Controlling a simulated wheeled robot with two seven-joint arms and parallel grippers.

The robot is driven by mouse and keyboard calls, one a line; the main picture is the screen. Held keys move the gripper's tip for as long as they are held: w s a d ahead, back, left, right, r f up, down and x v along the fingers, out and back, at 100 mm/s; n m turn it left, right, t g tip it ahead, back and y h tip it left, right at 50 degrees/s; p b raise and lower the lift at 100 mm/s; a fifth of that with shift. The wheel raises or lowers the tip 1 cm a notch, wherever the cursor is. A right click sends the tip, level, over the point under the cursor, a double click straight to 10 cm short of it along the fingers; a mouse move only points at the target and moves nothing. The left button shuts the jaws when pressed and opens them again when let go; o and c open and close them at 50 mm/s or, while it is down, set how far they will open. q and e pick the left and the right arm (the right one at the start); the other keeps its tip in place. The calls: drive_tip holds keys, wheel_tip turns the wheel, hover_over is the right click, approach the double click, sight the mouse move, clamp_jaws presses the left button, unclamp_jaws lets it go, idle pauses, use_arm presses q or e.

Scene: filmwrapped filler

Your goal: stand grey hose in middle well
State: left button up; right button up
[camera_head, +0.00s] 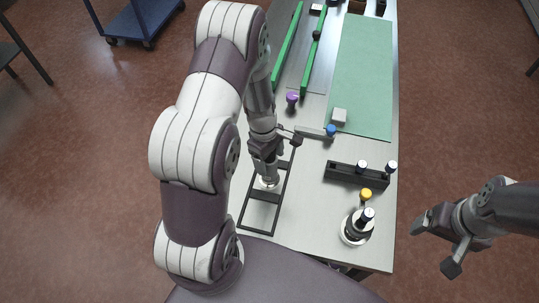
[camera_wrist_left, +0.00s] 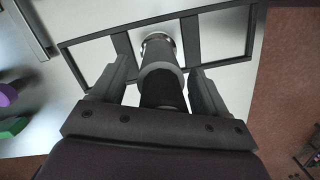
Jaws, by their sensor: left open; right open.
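The grey hose (camera_wrist_left: 160,75) is a dark and grey cylinder with a shiny metal ring at its far end. It stands in the middle well of the black three-part frame (camera_wrist_left: 228,61), between the two dividers. In the head view the frame (camera_head: 244,216) lies on the table, and the hose's lower end (camera_head: 268,183) shows below the gripper. My left gripper (camera_head: 270,160) is open, with one finger on each side of the hose; the wrist view shows its fingers too (camera_wrist_left: 162,88). My right gripper (camera_head: 437,246) is open and empty, off the table's right edge.
A black rack (camera_head: 342,174) with white-topped items stands right of the frame. A yellow-capped item (camera_head: 365,194) and a round stand (camera_head: 346,232) are near the front right.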

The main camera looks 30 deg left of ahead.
use_arm(q)
drive_tip(key=r, duration=0.3)
drive_tip(key=a+r+b, duration=0.1)
drive_tip(key=r, duration=0.3)
drive_tip(key=r+b, duration=0.1)
drive_tip(key=r, duration=0.3)
drive_tip(key=shift+w+a+r, duration=0.1)
drive_tip(key=shift+a+r, duration=0.15)
drive_tip(key=shift+a, duration=0.05)
drive_tip(key=s+d+m+t+y+b, duration=0.1)
drive_tip(key=s+d+m+b, duration=0.2)
drive_tip(key=s+d+m, duration=0.4)
drive_tip(key=s+m, duration=0.2)
drive_tip(key=m, duration=0.7)
drive_tip(key=shift+s+f+t+y, duration=0.15)
drive_tip(key=shift+f+t+y, duration=0.15)
drive_tip(key=shift+f, duration=0.05)
